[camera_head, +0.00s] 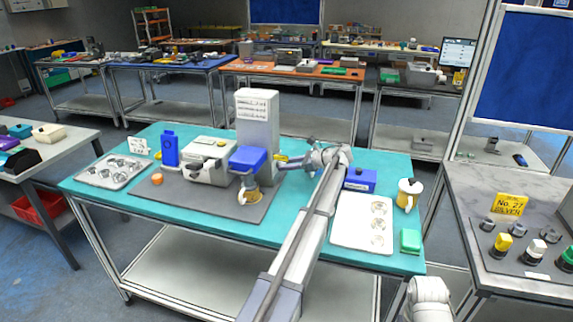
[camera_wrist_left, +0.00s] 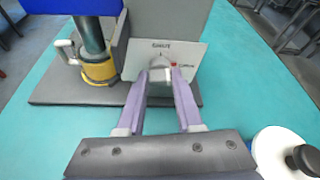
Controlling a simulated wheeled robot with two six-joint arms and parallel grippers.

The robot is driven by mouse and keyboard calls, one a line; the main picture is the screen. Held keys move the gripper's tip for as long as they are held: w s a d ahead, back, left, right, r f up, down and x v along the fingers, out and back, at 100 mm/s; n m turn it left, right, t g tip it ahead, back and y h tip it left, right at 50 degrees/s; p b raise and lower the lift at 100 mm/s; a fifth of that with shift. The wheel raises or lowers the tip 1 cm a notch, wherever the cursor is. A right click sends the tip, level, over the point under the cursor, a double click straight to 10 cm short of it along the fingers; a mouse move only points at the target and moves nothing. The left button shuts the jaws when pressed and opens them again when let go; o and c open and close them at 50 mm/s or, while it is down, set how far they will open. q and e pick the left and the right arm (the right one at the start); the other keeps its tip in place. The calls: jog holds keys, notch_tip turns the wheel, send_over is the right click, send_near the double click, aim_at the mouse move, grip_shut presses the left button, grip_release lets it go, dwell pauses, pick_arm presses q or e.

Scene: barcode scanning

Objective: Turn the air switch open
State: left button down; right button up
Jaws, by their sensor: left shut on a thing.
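The air switch is a grey rotary knob (camera_wrist_left: 160,74) on a light plate (camera_wrist_left: 185,55) with small lettering and a red mark, seen in the left wrist view. My left gripper (camera_wrist_left: 161,78) has its two purple fingers closed on either side of this knob. In the head view my left gripper (camera_head: 284,163) reaches the right side of a tall grey-white machine (camera_head: 257,115), near its base. The knob itself cannot be made out there.
A blue-topped unit with a yellow-based cup (camera_head: 249,195) stands left of my gripper on a grey mat (camera_head: 190,197). A blue box (camera_head: 360,179), a white tray (camera_head: 362,222), a lidded mug (camera_head: 408,193) and a green block (camera_head: 410,240) are to the right on the teal table (camera_head: 290,232).

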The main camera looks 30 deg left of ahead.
pick_arm(q)
jog(key=shift+f+m+g, duration=0.1)
jog(key=shift+m+g, duration=0.4)
jog(key=shift+m, duration=0.2)
jog(key=c, duration=0.6)
grip_release()
jog(key=p+v, duration=0.3)
jog(key=v, duration=0.5)
jog(key=shift+a, duration=0.15)
